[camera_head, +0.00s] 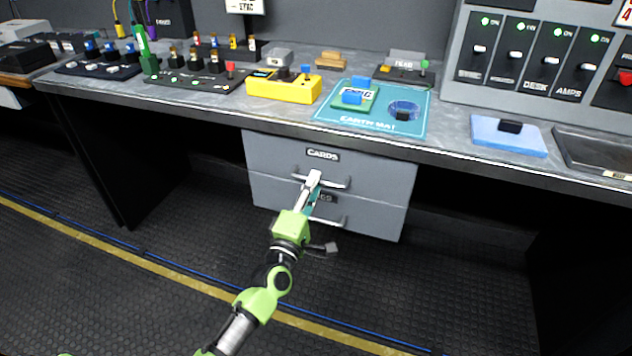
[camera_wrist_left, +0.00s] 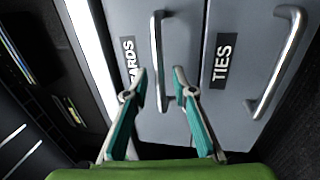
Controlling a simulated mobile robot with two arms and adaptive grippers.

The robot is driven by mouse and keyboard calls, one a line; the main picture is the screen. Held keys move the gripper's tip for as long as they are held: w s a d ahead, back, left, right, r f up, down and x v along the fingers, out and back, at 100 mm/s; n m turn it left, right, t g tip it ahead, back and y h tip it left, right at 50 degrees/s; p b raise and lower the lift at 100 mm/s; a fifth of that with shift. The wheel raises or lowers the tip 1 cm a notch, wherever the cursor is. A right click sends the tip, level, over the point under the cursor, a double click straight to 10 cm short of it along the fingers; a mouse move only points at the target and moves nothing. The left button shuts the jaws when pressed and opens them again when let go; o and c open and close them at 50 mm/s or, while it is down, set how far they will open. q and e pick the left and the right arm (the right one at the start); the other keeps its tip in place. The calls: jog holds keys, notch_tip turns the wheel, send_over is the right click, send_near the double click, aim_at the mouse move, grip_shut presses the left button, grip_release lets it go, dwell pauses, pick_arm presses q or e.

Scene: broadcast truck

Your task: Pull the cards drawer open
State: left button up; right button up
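The grey cards drawer (camera_head: 272,157), labelled CARDS, is the upper drawer under the desk. Its front looks flush with the drawer below, so it appears shut. Its metal bar handle (camera_head: 338,184) is partly hidden by my left gripper (camera_head: 312,182). In the left wrist view the cards drawer's handle (camera_wrist_left: 156,55) stands between the fingertips of my left gripper (camera_wrist_left: 159,75). The fingers are apart, one on each side of the bar, with small gaps visible. I cannot tell whether the bar lies fully between them in depth. My right gripper is in neither view.
The ties drawer (camera_head: 376,216) lies directly below, with its own bar handle (camera_wrist_left: 280,62). The desk top (camera_head: 445,145) overhangs both drawers and carries a teal mat (camera_head: 328,116), a yellow box (camera_head: 290,92) and a blue pad (camera_head: 520,140). The floor in front is clear.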

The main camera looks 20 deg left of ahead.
pick_arm(q)
jog(key=shift+w+r, duration=0.15)
jog(key=shift+w, duration=0.85)
grip_shut()
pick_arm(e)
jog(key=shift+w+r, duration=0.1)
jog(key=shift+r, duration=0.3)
